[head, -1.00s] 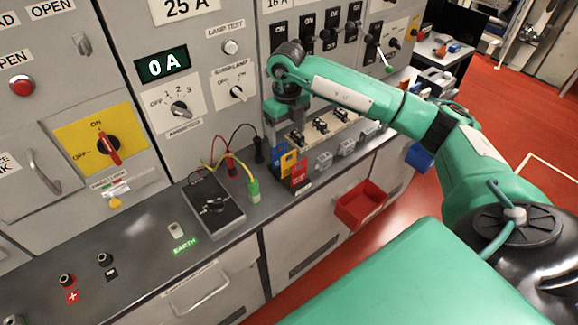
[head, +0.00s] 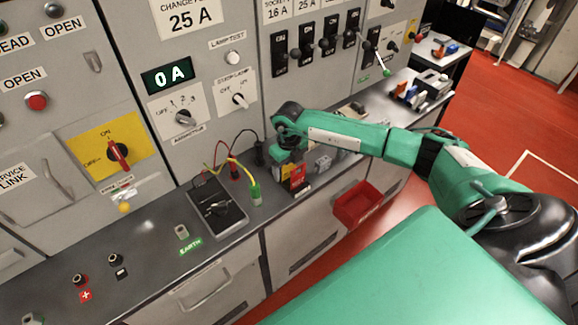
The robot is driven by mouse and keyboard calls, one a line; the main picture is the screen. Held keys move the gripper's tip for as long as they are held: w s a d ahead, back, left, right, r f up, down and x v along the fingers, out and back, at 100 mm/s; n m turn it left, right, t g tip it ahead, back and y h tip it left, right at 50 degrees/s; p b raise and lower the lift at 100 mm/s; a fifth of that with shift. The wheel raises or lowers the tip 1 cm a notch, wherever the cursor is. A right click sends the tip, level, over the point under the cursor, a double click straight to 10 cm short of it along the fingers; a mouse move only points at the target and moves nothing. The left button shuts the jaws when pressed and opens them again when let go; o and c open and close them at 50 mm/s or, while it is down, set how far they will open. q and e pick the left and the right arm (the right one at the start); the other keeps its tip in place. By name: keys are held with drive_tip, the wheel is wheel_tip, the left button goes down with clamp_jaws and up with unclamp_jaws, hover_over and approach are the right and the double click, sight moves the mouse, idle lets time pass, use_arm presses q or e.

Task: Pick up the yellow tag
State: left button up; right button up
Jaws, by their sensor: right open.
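The yellow tag (head: 287,171) stands in a small holder on the grey bench, next to a red tag (head: 299,176). Only a small part of the yellow tag shows. My right gripper (head: 286,160) points down from the wrist directly at the tags and covers their upper parts. It is open; its fingertips are small and partly hidden, so I cannot tell whether they touch the yellow tag. My left gripper is out of view.
A black meter box (head: 217,207) with red, black and yellow-green leads lies left of the holder. A red bin (head: 357,205) hangs on the bench front. The switch panel (head: 222,110) rises close behind.

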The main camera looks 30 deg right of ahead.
drive_tip(key=shift+f, duration=0.25)
drive_tip(key=c, duration=1)
drive_tip(key=shift+r, duration=0.15)
drive_tip(key=shift+c, duration=0.2)
wheel_tip(320, 180, up, 20)
drive_tip(key=b, duration=0.6)
